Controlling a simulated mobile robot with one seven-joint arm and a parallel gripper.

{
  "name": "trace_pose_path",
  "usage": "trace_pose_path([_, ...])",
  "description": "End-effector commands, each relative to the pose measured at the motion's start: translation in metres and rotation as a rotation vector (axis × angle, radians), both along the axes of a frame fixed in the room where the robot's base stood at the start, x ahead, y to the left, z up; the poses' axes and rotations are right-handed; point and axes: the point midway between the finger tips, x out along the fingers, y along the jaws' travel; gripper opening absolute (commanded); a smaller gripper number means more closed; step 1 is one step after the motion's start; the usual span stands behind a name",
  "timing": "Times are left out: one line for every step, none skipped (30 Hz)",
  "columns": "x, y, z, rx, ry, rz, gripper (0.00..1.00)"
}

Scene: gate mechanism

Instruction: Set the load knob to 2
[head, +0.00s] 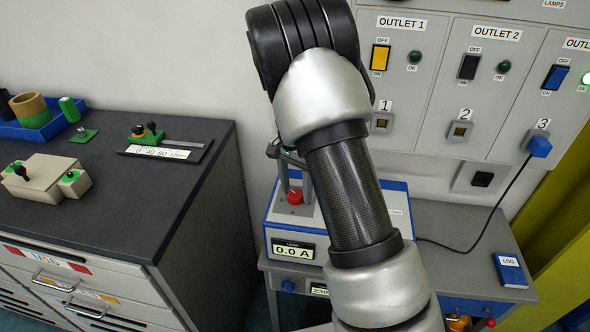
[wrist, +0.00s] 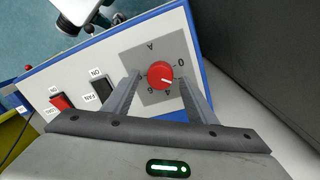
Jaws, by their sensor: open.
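The load knob (head: 295,197) is a small red round knob on top of a white and blue box (head: 312,225). In the wrist view the knob (wrist: 160,74) sits on a grey dial plate (wrist: 152,45) with 0, 4, 6 and A visible; no 2 shows. A short white mark on the knob seems to point toward the lower right. The box's front display (head: 293,250) reads 0.0 A. My gripper (wrist: 160,79) is open, with one finger on each side of the knob; I cannot tell whether they touch it. It also shows in the head view (head: 296,186).
The wrist view shows a red switch (wrist: 61,102) and a black switch (wrist: 104,89) beside the dial. An outlet panel (head: 440,90) stands behind, with a blue plug (head: 539,147) in outlet 3. A dark-topped cabinet (head: 110,190) stands at left.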

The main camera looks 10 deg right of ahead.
Motion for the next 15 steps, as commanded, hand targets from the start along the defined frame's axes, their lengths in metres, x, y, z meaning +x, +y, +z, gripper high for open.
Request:
trace_pose_path([0.001,0.0,0.006,0.0,-0.004,0.0,0.52])
trace_pose_path([0.002,0.001,0.011,0.0,-0.004,0.0,0.52])
trace_pose_path([0.002,0.001,0.018,0.001,-0.004,0.0,0.52])
trace_pose_path([0.003,0.001,0.024,0.001,-0.006,0.0,0.52])
trace_pose_path([0.003,0.001,0.03,0.001,-0.006,0.0,0.52])
trace_pose_path([0.004,0.002,0.04,0.001,-0.007,0.0,0.52])
trace_pose_path([0.004,0.002,0.048,0.001,-0.007,0.0,0.52])
trace_pose_path([0.004,0.002,0.055,0.0,-0.008,0.0,0.52])
trace_pose_path([0.005,0.003,0.065,0.0,-0.006,0.0,0.52])
trace_pose_path([0.005,0.003,0.073,0.001,-0.008,0.001,0.52])
trace_pose_path([0.006,0.004,0.08,0.001,-0.007,0.001,0.52])
trace_pose_path([0.006,0.004,0.09,0.0,-0.006,0.001,0.52])
trace_pose_path([0.007,0.004,0.098,0.0,-0.008,0.001,0.52])
trace_pose_path([0.007,0.004,0.105,0.0,-0.006,0.001,0.52])
trace_pose_path([0.007,0.004,0.114,0.0,-0.006,0.0,0.52])
